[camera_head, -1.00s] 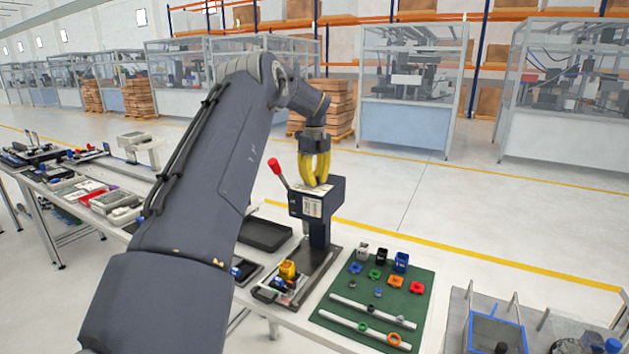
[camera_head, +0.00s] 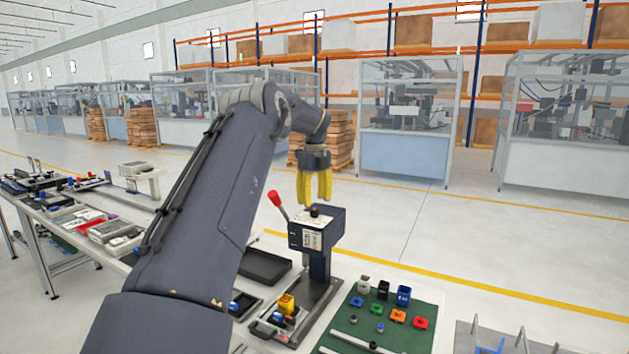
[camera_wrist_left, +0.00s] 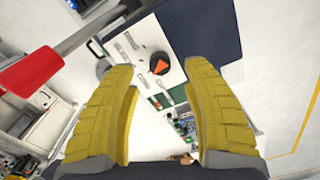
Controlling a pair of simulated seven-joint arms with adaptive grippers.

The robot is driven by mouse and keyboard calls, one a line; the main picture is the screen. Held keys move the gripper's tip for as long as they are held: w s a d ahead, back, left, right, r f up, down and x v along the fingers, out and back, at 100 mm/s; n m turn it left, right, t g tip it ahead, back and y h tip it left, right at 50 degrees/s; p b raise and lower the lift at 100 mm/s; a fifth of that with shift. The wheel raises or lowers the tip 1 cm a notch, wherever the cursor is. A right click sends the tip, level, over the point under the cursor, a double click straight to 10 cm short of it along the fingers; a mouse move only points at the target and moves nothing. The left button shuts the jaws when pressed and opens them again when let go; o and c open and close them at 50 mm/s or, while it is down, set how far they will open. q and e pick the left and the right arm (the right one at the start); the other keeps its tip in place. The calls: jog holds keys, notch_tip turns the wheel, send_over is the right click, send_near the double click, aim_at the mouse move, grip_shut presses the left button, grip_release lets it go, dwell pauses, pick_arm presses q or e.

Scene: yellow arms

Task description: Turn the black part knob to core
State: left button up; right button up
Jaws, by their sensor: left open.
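The black part knob (camera_head: 314,211) sits on top of the dark press head (camera_head: 318,231). In the left wrist view the knob (camera_wrist_left: 159,62) is a small round black knob with an orange triangular mark, on a light panel (camera_wrist_left: 133,48) with small lettering too small to read. My left gripper (camera_head: 314,201) has yellow ribbed fingers pointing down just above the knob. In the left wrist view its fingers (camera_wrist_left: 160,70) are apart, with the knob showing between the tips and nothing held. My right gripper is not in view.
A green mat (camera_head: 424,327) with small coloured parts lies right of the press. A black tray (camera_head: 264,267) lies to its left.

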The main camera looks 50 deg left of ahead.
aim_at(315, 209)
pick_arm(q)
notch_tip(315, 209, up, 7)
jog(key=shift+r, duration=0.2)
dwell(0.6)
